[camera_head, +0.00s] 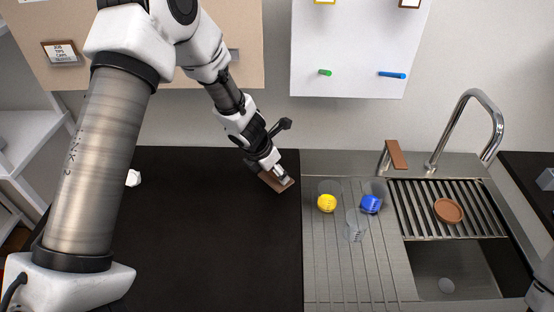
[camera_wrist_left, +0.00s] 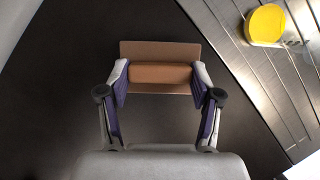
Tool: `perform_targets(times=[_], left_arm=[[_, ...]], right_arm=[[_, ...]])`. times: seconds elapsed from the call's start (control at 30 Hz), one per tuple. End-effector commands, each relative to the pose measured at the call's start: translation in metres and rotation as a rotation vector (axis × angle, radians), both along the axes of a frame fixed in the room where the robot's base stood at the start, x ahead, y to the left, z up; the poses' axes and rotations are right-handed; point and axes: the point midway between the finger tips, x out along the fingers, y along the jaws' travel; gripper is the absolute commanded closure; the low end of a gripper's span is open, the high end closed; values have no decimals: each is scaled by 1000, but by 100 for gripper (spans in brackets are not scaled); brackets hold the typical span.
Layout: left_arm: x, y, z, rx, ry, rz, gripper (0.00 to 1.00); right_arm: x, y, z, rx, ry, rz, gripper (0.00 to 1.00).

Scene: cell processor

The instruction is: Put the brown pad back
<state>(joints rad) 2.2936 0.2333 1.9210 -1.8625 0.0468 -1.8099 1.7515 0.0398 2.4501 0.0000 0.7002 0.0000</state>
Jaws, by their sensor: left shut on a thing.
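The brown pad (camera_head: 277,183) is a flat brown rectangle at the right edge of the dark countertop, near the steel drainboard. In the left wrist view the pad (camera_wrist_left: 160,49) shows a raised lighter brown block across its middle. My left gripper (camera_head: 277,174) is shut on that raised block, with one finger at each end, as the left wrist view (camera_wrist_left: 160,76) shows. The pad is on or just above the countertop; I cannot tell which. My right gripper is not in view.
On the ribbed drainboard (camera_head: 325,275) stand a cup with yellow contents (camera_head: 327,203), one with blue contents (camera_head: 370,204) and a clear cup (camera_head: 354,231). A round brown disc (camera_head: 449,211) lies on the sink rack. The countertop (camera_head: 215,255) is largely clear.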

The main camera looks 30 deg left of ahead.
Motion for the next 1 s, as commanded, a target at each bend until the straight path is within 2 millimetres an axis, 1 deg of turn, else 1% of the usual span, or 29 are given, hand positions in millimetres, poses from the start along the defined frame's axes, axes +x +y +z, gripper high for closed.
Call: perform_targets(times=[0.03, 0.17, 0.2, 0.23, 0.3, 0.33, 0.37, 0.5, 0.6, 0.77, 0.8, 0.83, 1.0], left_arm=[[6, 2, 6, 0, 1, 0, 100], [16, 4, 2, 1, 1, 0, 100], [17, 4, -13, 0, 1, 1, 100], [17, 4, -24, 0, 1, 0, 100], [16, 4, -38, 0, 1, 0, 100], [16, 4, -42, 0, 0, 0, 100], [17, 4, -43, 0, 0, 1, 100], [17, 4, -39, 0, 0, 0, 100], [16, 4, -39, 0, 0, 0, 100], [16, 4, -45, 0, 0, 0, 100], [16, 4, -42, 0, 0, 0, 22], [16, 4, -42, 0, 0, 0, 11], [16, 4, -42, 0, 0, 0, 11]], right_arm=[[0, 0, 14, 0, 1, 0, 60], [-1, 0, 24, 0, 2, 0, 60], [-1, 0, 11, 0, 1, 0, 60], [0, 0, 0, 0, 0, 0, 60], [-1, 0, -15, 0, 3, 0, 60], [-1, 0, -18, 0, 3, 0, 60], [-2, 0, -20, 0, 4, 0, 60], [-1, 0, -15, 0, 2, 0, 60], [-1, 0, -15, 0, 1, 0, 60], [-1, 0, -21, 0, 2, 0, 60], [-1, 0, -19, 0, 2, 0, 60], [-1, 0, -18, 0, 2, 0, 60], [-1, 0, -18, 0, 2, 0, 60]])
